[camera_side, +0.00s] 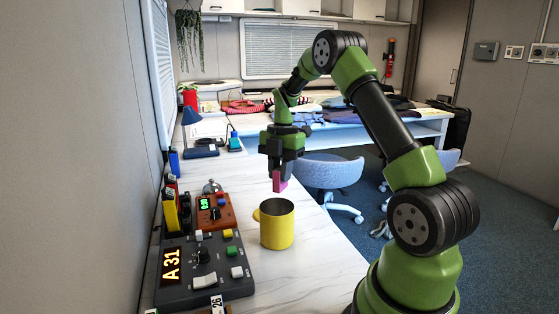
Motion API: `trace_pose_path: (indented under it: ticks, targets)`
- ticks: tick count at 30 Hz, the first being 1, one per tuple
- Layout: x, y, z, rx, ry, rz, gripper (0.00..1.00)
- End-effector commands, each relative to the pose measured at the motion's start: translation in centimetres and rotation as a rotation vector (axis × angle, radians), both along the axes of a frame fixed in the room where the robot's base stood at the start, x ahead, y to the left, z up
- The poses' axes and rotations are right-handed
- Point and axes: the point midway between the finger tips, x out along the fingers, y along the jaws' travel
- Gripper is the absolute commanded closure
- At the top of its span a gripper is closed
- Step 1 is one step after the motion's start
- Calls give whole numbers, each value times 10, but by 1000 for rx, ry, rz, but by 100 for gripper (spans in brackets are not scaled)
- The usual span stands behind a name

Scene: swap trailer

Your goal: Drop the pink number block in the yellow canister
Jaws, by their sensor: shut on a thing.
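The pink number block (280,182) is held at the tip of my gripper (279,172), which is shut on it and points down. Any number on the block is too small to read. The yellow canister (277,229) stands upright on the white counter, with an open top and a handle on its left. The block hangs in the air above the canister's rim, apart from it. I cannot tell whether it is exactly over the opening in depth. The canister's inside bottom is hidden.
A grey control panel (203,272) with buttons and an "A 31" display lies left of the canister. An orange box (214,212) with a green display sits behind it. A blue lamp (196,132) stands farther back. The counter (310,266) right of the canister is clear.

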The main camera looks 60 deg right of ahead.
Motion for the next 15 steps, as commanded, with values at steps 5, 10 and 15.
trace_pose_path:
  ticks: [5,10,15]
  targets:
    - [0,0,-6,-1,0,0,100]
    - [0,0,-6,-1,-1,0,100]
    - [0,0,-6,-1,-1,0,52]
